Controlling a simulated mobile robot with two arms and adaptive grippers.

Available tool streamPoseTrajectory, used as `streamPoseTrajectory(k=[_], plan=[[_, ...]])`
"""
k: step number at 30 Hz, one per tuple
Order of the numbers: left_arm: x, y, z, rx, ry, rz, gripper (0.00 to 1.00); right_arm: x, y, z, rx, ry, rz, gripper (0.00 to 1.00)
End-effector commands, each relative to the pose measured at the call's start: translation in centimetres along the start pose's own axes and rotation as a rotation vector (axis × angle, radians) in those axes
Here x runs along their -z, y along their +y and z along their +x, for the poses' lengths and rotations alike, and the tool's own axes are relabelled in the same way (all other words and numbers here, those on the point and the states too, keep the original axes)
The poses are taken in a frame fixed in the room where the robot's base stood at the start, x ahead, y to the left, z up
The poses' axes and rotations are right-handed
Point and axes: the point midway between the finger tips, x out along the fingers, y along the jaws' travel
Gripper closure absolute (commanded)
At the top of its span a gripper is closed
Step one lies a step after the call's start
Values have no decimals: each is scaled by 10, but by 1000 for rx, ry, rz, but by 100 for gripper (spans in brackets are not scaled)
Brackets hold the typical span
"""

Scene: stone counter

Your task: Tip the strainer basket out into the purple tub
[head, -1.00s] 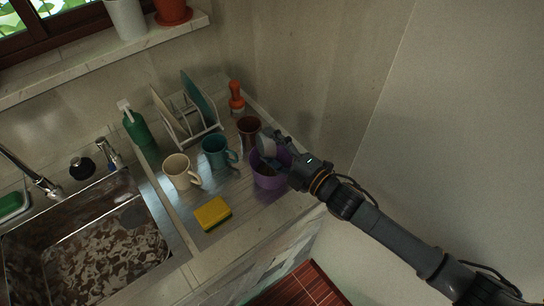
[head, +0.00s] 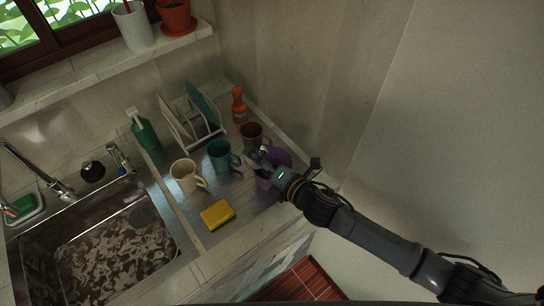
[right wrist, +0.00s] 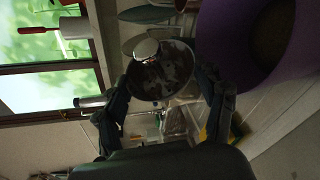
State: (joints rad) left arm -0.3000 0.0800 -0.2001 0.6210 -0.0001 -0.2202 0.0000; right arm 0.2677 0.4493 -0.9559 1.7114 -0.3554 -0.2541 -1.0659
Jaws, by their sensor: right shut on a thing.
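The purple tub (head: 280,157) stands near the counter's right end, partly hidden by my right gripper (head: 262,158). In the right wrist view the tub (right wrist: 222,40) is at the upper right, with dark brown matter inside. My right gripper (right wrist: 165,80) is shut on the round, metallic strainer basket (right wrist: 160,88), which has a pale knob. The basket sits between the fingers, beside the tub's wall in that view. In the head view the basket is mostly hidden by the gripper, so I cannot tell its exact tilt or whether anything is in it. My left gripper is not in view.
A teal mug (head: 220,155), a cream mug (head: 184,175) and a brown cup (head: 251,135) stand close left of the tub. A yellow sponge (head: 217,214) lies in front. A dish rack (head: 190,125) is behind. The sink (head: 100,245) is at left, the wall at right.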

Motion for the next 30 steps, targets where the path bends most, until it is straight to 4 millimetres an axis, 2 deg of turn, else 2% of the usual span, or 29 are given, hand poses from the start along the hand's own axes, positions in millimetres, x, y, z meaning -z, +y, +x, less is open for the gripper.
streamPoseTrajectory(k=[1, 8, 14, 15, 21, 27, 30], plan=[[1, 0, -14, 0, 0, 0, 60, 1, 6, 0, 20, -3, -49, 63], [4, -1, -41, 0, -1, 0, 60, 11, 3, 4, 114, -26, -288, 63], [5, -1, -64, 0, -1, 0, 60, 15, 17, 5, 168, -40, -429, 63], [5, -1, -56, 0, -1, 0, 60, 24, 11, 9, 184, -43, -469, 63], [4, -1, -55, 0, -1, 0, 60, 51, 14, 20, 268, -64, -681, 63], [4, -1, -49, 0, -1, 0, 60, 72, -1, 30, 332, -78, -835, 63], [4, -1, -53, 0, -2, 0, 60, 80, 0, 33, 358, -84, -907, 63]])
